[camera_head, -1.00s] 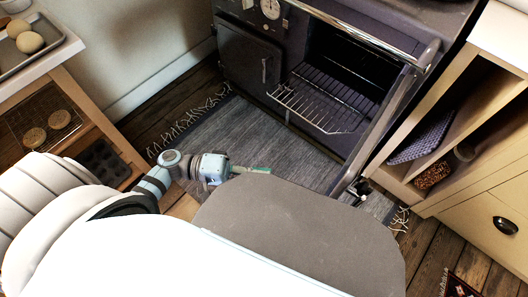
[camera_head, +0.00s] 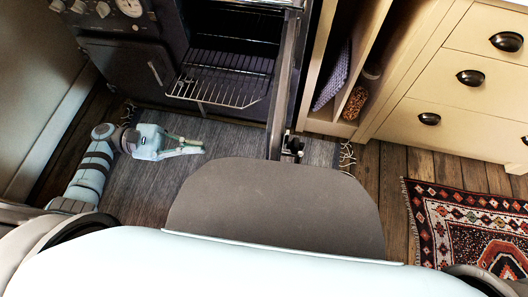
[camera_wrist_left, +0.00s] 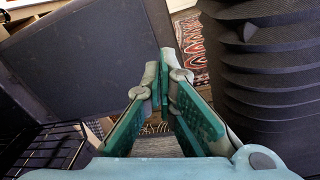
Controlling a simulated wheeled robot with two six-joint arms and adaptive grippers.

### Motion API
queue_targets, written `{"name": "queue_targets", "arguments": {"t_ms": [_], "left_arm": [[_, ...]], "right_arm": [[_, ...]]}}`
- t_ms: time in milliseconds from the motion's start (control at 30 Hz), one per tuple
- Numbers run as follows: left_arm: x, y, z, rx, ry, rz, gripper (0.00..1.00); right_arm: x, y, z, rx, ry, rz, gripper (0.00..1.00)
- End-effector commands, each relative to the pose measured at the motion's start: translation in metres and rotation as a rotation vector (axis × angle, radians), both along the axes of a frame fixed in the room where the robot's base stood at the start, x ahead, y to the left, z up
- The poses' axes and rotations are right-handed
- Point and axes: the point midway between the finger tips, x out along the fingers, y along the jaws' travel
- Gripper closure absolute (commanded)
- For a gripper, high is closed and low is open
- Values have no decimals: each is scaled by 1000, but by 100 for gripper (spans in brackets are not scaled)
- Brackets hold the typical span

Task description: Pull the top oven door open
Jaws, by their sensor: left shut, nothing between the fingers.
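The dark oven door (camera_head: 289,85) stands open in the head view, seen nearly edge-on, swung out from the right side of the oven (camera_head: 172,22). A dark fitting (camera_head: 291,148) is at its outer end. The wire rack (camera_head: 215,82) shows in the open cavity. My left gripper (camera_head: 200,148) is shut and empty, low over the floor rug, left of the door and apart from it. In the left wrist view its green fingers (camera_wrist_left: 160,92) converge, with a large dark panel (camera_wrist_left: 85,65), apparently the door, beyond them at the left. My right gripper is out of view.
A smaller oven door (camera_head: 122,65) at the left is closed. Cream drawers (camera_head: 455,85) and open shelving (camera_head: 345,75) stand right of the oven. A grey rug (camera_head: 150,190) lies in front of the oven. Bare floor and a patterned rug (camera_head: 470,220) are at the right.

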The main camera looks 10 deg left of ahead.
Motion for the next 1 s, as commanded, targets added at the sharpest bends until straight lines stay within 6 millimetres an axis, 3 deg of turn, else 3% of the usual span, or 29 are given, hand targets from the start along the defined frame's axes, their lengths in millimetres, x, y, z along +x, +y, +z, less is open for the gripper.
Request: {"name": "queue_targets", "arguments": {"t_ms": [133, 367, 800, 1000], "left_arm": [[-14, 3, 3, -28, 263, -42, 100], [-15, -15, 3, -31, 328, -47, 100], [-14, -109, 2, -32, 322, -47, 100], [-14, -134, 2, -31, 324, -47, 100]], "right_arm": [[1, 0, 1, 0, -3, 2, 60], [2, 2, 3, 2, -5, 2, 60], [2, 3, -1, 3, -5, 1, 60], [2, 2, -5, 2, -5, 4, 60]]}}
